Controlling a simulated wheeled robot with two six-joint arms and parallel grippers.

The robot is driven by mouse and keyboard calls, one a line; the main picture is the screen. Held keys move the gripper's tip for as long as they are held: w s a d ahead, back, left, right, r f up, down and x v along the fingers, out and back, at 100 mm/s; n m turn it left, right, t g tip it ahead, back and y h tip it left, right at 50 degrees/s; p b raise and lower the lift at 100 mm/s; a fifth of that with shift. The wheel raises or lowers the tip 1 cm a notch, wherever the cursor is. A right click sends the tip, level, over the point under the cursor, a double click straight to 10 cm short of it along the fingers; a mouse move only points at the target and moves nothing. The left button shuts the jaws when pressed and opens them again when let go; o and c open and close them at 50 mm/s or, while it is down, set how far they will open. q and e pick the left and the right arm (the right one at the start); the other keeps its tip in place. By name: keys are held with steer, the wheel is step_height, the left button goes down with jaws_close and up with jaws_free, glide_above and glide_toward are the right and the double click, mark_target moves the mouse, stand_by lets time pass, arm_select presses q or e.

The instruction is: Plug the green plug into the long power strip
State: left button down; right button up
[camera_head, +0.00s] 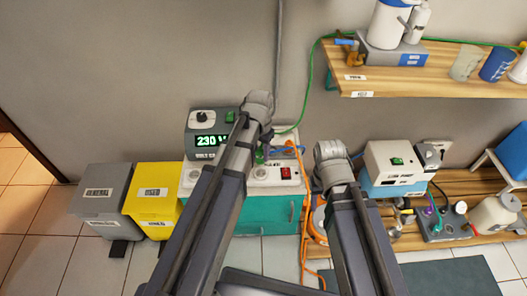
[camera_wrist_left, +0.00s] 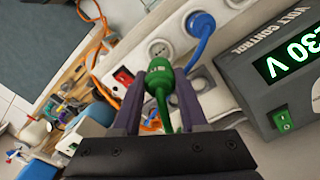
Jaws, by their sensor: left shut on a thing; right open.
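The green plug (camera_wrist_left: 159,72) is held between the purple-grey fingers of my left gripper (camera_wrist_left: 155,82) in the left wrist view. Its green cord trails back between the fingers. The long white power strip (camera_wrist_left: 138,60) has a red switch (camera_wrist_left: 124,76), round sockets and a blue plug (camera_wrist_left: 201,26) seated in it. The green plug overlaps the lower edge of a round socket (camera_wrist_left: 160,47); I cannot tell whether its pins touch it. In the head view the strip (camera_head: 262,184) is partly hidden by my left arm. My right gripper is hidden behind its own arm.
A voltage unit (camera_head: 199,144) reading 230 stands at the strip's left on a teal cabinet (camera_head: 268,219). An orange cord (camera_head: 303,215) hangs down at its right. Yellow (camera_head: 153,203) and grey (camera_head: 105,195) bins stand left. A wooden shelf (camera_head: 440,88) is upper right.

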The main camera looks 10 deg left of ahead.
arm_select(q)
steer(key=shift+f+b, duration=3)
steer(key=shift+f+b, duration=0.95)
steer(key=shift+c, duration=1.8)
jaws_free()
steer(key=shift+r, duration=0.1)
step_height(320, 180, up, 8)
steer(key=p, duration=0.8)
steer(key=s+d+r+p, duration=0.3)
steer(key=s+r+p, duration=0.1)
steer(key=r+p, duration=0.4)
steer(key=s+d+r+p, duration=0.4)
steer(key=s+r+p, duration=0.1)
steer(key=r+p, duration=0.4)
steer(key=s+d+r+y+p, duration=0.1)
steer(key=s+d+r+p, duration=0.2)
steer(key=s+r+p, duration=0.2)
step_height(320, 180, up, 4)
steer(key=p, duration=0.4)
steer(key=shift+s+d, duration=0.2)
steer(key=shift+d, duration=0.05)
